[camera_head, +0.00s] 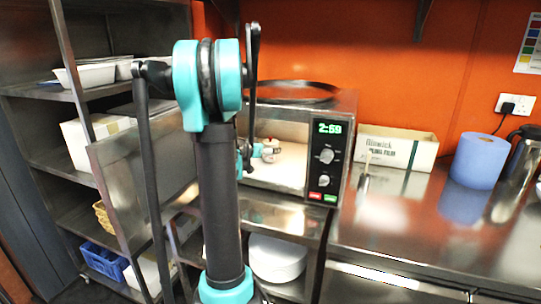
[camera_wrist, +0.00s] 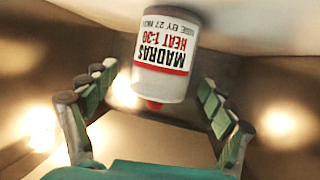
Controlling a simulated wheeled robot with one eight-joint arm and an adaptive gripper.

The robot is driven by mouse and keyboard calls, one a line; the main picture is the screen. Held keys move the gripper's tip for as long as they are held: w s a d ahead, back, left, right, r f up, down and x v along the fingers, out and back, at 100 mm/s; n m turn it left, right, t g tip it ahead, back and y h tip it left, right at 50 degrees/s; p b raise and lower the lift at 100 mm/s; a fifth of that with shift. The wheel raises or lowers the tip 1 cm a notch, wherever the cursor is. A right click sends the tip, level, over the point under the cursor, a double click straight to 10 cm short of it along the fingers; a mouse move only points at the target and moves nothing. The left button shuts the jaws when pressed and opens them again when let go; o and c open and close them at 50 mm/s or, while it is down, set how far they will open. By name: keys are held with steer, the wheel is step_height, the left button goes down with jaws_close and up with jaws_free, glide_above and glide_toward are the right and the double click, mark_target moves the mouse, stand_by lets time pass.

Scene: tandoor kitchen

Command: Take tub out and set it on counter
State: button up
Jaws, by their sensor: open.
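The tub (camera_wrist: 165,62) is white with a red-banded label reading "MADRAS HEAT 1:30", upside down in the wrist view. It is inside the open microwave (camera_head: 330,150); a small part of it (camera_head: 270,145) shows in the head view, beyond my arm. My gripper (camera_wrist: 158,76) is open, inside the microwave, its two fingers spread either side of the tub's near end. Gaps show between the fingers and the tub. In the head view my arm hides most of the gripper. The steel counter (camera_head: 385,225) lies to the right.
The microwave door (camera_head: 135,180) stands open at left, beside my arm. A cardboard box (camera_head: 415,148), a blue roll (camera_head: 479,160) and a steel kettle (camera_head: 521,160) stand along the counter's back. The counter's front is clear. Steel shelves (camera_head: 30,90) stand at far left.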

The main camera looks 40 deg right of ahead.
steer(key=shift+x, duration=1.4)
steer(key=shift+w, duration=0.1)
steer(key=shift+c, duration=0.2)
steer(key=c, duration=1.4)
